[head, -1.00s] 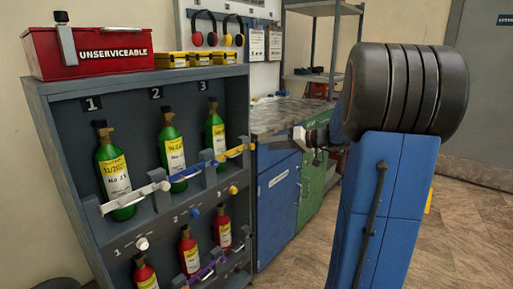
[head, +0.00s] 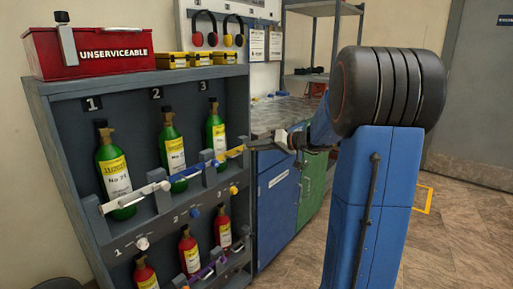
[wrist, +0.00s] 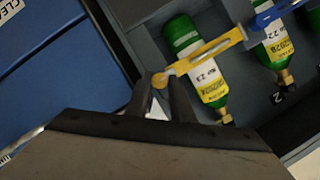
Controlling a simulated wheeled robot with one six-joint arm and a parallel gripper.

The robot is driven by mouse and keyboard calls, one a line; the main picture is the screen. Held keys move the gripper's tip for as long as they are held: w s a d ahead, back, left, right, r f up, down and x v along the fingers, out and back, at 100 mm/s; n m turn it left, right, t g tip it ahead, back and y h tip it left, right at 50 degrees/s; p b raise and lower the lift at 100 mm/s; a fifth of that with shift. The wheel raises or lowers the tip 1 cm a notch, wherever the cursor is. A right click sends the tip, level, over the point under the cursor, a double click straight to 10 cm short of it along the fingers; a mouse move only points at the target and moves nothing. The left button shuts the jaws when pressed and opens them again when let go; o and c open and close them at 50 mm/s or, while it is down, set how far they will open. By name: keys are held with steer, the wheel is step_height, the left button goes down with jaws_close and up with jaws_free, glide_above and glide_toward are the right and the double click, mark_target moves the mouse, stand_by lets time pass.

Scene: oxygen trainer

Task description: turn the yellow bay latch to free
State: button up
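The yellow bay latch (head: 222,156) is a bar lying across the front of the green cylinder (head: 215,130) in bay 3. Its round knob end is at the right edge of the rack. In the wrist view the yellow latch (wrist: 205,53) crosses the cylinder's label, and its knob is at my fingertips. My gripper (head: 252,146) reaches in from the right at the knob. In the wrist view its two fingers (wrist: 164,82) are apart, with a gap between them and the knob at their tips. I cannot tell if they touch it.
A white latch (head: 135,198) and a blue latch (head: 187,175) cross bays 1 and 2. Red cylinders (head: 189,252) stand on the shelf below. A blue cabinet (head: 278,205) stands right of the rack, close to my gripper. A red box (head: 90,52) sits on top.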

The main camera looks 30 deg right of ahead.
jaws_close()
steer(key=shift+f, duration=0.1)
steer(key=shift+w+d+f+m+t+y, duration=0.15)
steer(key=shift+m+t+y, duration=0.55)
steer(key=shift+m, duration=1.95)
steer(key=shift+s+a+f+m+t+y, duration=0.15)
steer(key=shift+m+t+y, duration=0.55)
steer(key=shift+m, duration=1.9)
steer(key=shift+w+d+f+m+t+y, duration=0.15)
steer(key=shift+m+t+y, duration=0.5)
steer(key=shift+m, duration=2)
steer(key=shift+m+g+y, duration=0.25)
steer(key=shift+m, duration=0.05)
